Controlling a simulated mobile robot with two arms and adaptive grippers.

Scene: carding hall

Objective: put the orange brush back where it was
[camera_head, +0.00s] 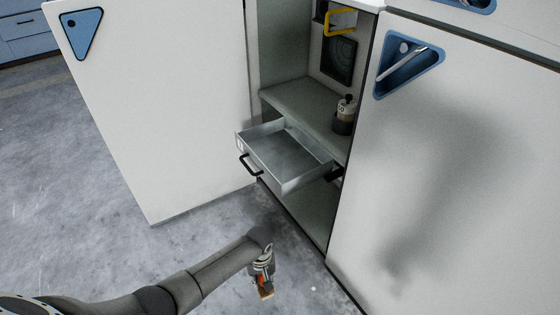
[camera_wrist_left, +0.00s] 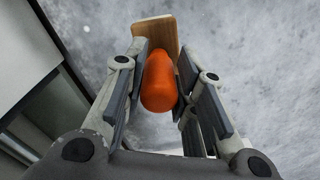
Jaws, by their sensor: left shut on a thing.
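The orange brush (camera_wrist_left: 160,82) is between the fingers of my left gripper (camera_wrist_left: 152,85), which is shut on its rounded orange end. A flat wooden part of the brush shows beyond it. In the head view my left gripper (camera_head: 264,280) holds the brush (camera_head: 266,293) low over the grey floor, in front of the open cabinet. An open metal drawer (camera_head: 243,137) sticks out of the cabinet below a shelf (camera_head: 290,95). The part of the drawer's inside that shows looks empty. My right gripper is not in view.
The open white door (camera_head: 160,110) stands left of the cabinet, and a closed white panel (camera_head: 450,190) with a blue triangular handle recess is at right. A small jar (camera_head: 343,115) stands on the shelf's right side. The floor (camera_head: 100,190) is clear.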

